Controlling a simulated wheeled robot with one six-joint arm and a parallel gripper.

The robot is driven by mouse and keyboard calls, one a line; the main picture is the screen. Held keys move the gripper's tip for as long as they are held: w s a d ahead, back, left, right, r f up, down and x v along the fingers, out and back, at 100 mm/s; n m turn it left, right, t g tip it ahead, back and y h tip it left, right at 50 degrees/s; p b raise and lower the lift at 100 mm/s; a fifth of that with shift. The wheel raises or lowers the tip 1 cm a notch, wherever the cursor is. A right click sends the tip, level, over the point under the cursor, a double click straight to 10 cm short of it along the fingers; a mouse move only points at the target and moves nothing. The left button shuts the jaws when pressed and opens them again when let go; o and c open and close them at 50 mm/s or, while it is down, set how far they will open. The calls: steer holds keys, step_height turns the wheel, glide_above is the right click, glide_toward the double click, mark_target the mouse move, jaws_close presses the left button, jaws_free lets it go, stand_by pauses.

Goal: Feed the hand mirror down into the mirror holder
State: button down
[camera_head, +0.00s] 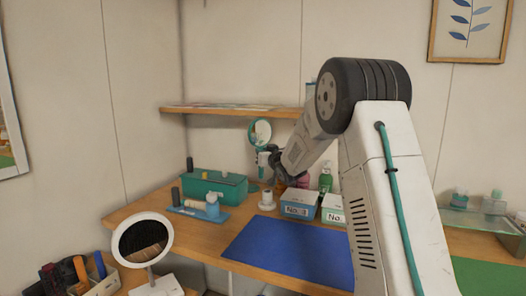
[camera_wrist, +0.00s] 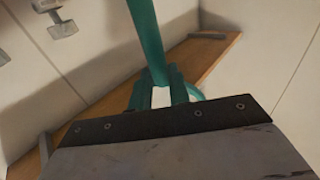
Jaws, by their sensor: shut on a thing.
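The hand mirror (camera_head: 260,132) is round with a teal rim and is held upright above the back of the table. My gripper (camera_head: 264,159) is shut on its handle. In the wrist view the teal handle (camera_wrist: 146,35) runs up from between my fingers (camera_wrist: 160,95), leaning slightly. A small white upright piece (camera_head: 267,198) on a round base stands on the table below my gripper and looks like the mirror holder. The mirror's lower end is hard to make out, and it appears apart from the white piece.
A teal box (camera_head: 215,187) and a blue tray (camera_head: 198,212) with bottles stand left of the white piece. Labelled boxes (camera_head: 298,205) and bottles stand to the right. A wall shelf (camera_head: 225,109) runs behind the mirror. A blue mat (camera_head: 285,250) lies clear in front.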

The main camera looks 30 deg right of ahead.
step_height(320, 180, down, 6)
steer(key=d, duration=0.2)
steer(key=shift+s+d+r+h, duration=0.2)
steer(key=shift+s+d+h, duration=0.1)
steer(key=shift+d, duration=0.1)
step_height(320, 180, down, 6)
stand_by(4.6)
steer(key=shift+w+f, duration=0.1)
steer(key=c, duration=1.2)
jaws_free()
steer(key=shift+c, duration=0.2)
